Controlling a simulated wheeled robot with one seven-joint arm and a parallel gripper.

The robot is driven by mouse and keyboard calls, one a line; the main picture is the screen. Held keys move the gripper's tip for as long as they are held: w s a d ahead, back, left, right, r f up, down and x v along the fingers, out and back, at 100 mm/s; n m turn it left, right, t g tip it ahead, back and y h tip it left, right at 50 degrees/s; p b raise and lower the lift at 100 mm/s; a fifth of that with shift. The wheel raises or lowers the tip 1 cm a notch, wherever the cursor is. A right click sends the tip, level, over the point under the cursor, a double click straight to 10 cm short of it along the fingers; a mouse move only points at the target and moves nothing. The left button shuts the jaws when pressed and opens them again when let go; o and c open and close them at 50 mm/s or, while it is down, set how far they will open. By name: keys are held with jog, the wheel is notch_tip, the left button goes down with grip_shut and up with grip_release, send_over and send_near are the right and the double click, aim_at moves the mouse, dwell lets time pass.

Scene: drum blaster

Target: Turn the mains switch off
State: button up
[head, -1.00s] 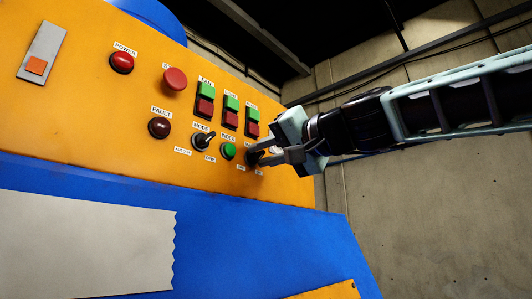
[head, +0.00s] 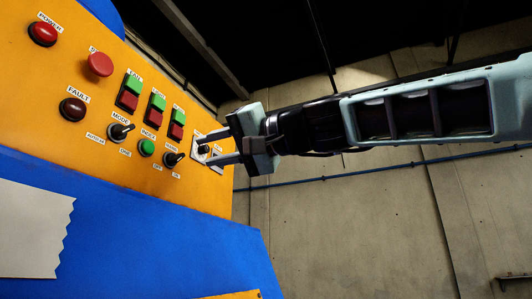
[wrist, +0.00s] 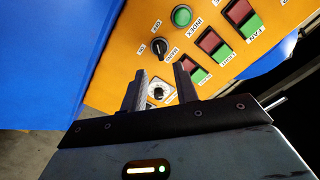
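A switch on a white plate (head: 203,149), with a dark round knob, sits at the right end of the orange panel's lower row. Contact and the knob's setting cannot be told.
A black rotary switch (head: 173,158) with off and on labels is close left of my gripper. A green button (head: 147,147), the mode switch (head: 121,131) and red-green button pairs (head: 154,109) are farther left. The space right of the panel is open to a concrete wall.

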jog(key=b+v, duration=0.4)
jog(key=v, duration=0.6)
jog(key=shift+d, duration=0.25)
notch_tip(320, 180, down, 37)
jog(key=g+h, duration=0.3)
jog(key=h, duration=0.5)
jog(key=s+d+f+n+g+h, duration=0.1)
jog(key=s+d+f+h, duration=0.1)
jog(key=s+d+f, duration=0.3)
jog(key=s+d+f+g+h, duration=0.1)
jog(key=s+d+f+h, duration=0.2)
jog(key=f, duration=0.9)
jog(key=s+d+f+n+g+h, duration=0.1)
jog(key=s+d+f+g+h, duration=0.1)
jog(key=s+d+f, duration=0.5)
notch_tip(320, 180, down, 2)
jog(key=shift+s+d+f+n+h, duration=0.25)
jog(key=shift+s+h, duration=0.25)
jog(key=shift+s, duration=0.35)
jog(key=shift+a, duration=0.15)
